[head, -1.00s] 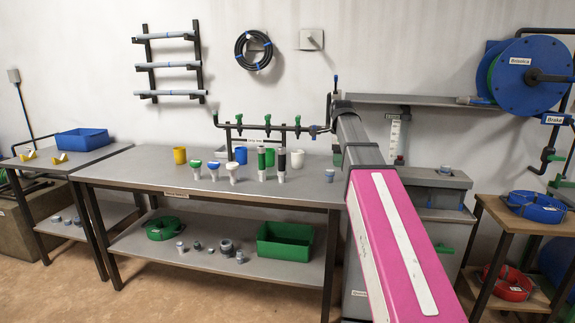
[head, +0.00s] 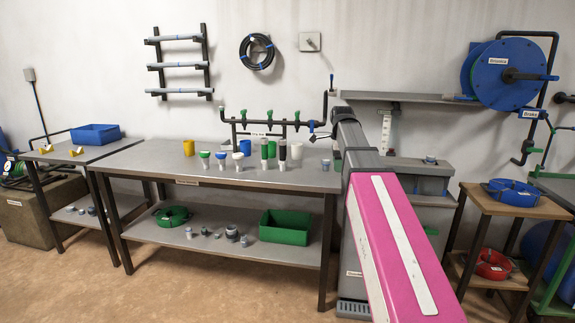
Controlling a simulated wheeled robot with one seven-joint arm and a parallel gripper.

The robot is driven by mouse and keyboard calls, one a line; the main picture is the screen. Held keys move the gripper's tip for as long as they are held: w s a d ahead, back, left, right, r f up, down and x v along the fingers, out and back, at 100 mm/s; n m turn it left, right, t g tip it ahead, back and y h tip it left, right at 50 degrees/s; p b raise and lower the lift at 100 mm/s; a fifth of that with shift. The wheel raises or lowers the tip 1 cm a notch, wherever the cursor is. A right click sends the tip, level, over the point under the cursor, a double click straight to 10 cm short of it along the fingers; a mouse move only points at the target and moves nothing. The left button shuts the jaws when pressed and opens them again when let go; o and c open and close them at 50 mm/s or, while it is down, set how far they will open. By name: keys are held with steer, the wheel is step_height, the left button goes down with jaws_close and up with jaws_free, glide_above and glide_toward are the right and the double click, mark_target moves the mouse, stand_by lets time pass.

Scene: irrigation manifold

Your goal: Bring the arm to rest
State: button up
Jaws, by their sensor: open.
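My pink and grey arm (head: 385,240) reaches from the bottom right of the head view up and away to its grey forward links (head: 350,135), near the right end of the workbench. The workbench (head: 140,165) stands left of the arm. A dark pipe manifold with green valves (head: 270,115) stands at its back edge.
Several fittings with coloured tops (head: 221,156), a yellow cup (head: 188,148) and a white cup (head: 297,151) stand on the bench. A grey cabinet (head: 420,176) and a wooden side table (head: 520,206) stand right of the arm. Open floor (head: 200,290) lies in front.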

steer(key=s+f+n, duration=0.6)
steer(key=f, duration=0.6)
steer(key=s+f+n, duration=0.6)
steer(key=s+f, duration=0.1)
steer(key=f, duration=0.6)
steer(key=s+f+n, duration=0.6)
steer(key=f+n, duration=0.1)
steer(key=f, duration=0.5)
steer(key=shift+s+f, duration=0.35)
steer(key=shift+f, duration=0.05)
